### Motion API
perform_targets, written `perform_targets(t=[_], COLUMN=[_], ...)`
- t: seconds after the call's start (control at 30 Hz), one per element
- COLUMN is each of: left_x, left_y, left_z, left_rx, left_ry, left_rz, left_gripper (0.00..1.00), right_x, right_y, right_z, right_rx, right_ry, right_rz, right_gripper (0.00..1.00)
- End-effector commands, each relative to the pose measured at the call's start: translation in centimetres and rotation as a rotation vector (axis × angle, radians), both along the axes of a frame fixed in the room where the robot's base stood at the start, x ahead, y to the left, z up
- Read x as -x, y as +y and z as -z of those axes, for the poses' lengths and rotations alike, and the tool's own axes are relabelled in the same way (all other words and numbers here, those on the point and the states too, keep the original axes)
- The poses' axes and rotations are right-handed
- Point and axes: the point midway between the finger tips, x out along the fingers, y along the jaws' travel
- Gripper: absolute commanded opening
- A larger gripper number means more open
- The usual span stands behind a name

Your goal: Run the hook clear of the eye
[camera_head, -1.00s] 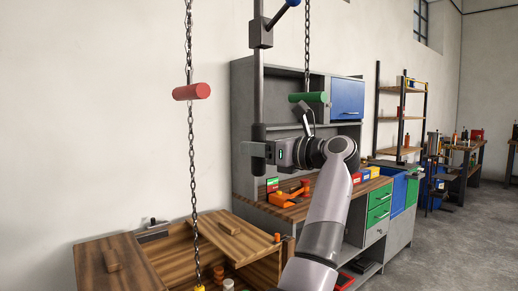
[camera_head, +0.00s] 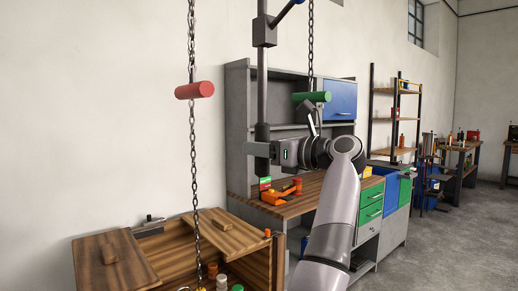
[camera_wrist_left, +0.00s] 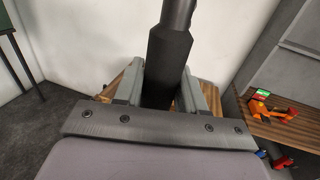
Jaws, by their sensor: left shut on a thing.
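My left gripper (camera_head: 262,149) is shut on the dark lower grip of a vertical pole (camera_head: 262,75). In the left wrist view the pole's grip (camera_wrist_left: 167,60) stands between the two fingers. A box on the pole carries a lever with a blue end (camera_head: 297,2), cut by the top edge. A chain with a red handle (camera_head: 194,90) hangs left of the gripper. A second chain with a green handle (camera_head: 314,97) hangs behind the gripper. A small yellow piece (camera_head: 200,289) shows at the first chain's lower end. I cannot make out the hook or the eye. My right gripper is out of view.
A wooden crate (camera_head: 260,268) with boards on its top and jars inside stands below the red-handled chain. A grey workbench (camera_head: 238,120) with orange tools (camera_head: 278,194) stands behind my arm. Open floor (camera_head: 440,235) lies at the right.

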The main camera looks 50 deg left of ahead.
Motion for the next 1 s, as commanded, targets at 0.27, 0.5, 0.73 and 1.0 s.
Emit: perform_targets(t=[0.27,0.5,0.73,1.0], left_x=[0.03,0.04,0.04,0.05], left_y=[-0.64,-0.75,-0.74,-0.72], left_z=[0.1,0.07,0.06,0.02], left_rx=[0.002,0.002,0.002,0.001], left_ry=[0.001,0.001,0.001,0.001], left_rz=[0.001,0.001,0.0,0.0], left_gripper=[0.0,0.0,0.0,0.6], right_x=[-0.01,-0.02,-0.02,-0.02], right_y=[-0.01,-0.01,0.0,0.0], right_z=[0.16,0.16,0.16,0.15], right_rx=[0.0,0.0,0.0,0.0], right_ry=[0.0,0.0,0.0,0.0], right_rz=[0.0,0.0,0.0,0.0], right_gripper=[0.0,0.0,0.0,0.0])
